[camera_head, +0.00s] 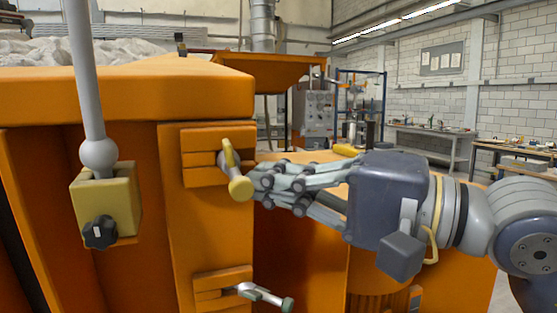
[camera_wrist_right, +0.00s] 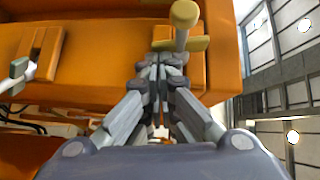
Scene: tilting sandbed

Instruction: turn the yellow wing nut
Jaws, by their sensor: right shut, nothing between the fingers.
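The yellow wing nut (camera_head: 240,186) sits on an orange block on the upright orange post of the sandbed frame. It also shows at the top of the right wrist view (camera_wrist_right: 184,14), just beyond my fingertips. My right gripper (camera_head: 256,186) comes in from the right. Its fingers are shut and empty, with the tips close beside the wing nut's yellow knob end; I cannot tell whether they touch it. In the right wrist view the shut fingertips (camera_wrist_right: 161,62) lie just below the nut. My left gripper is not in view.
A grey handle with a green tip (camera_head: 265,295) sticks out lower on the same post. To the left, a grey rod with a ball (camera_head: 99,153) stands in a yellow block (camera_head: 118,196) with a black knob (camera_head: 100,233). The orange sandbed (camera_head: 150,85) edge is above.

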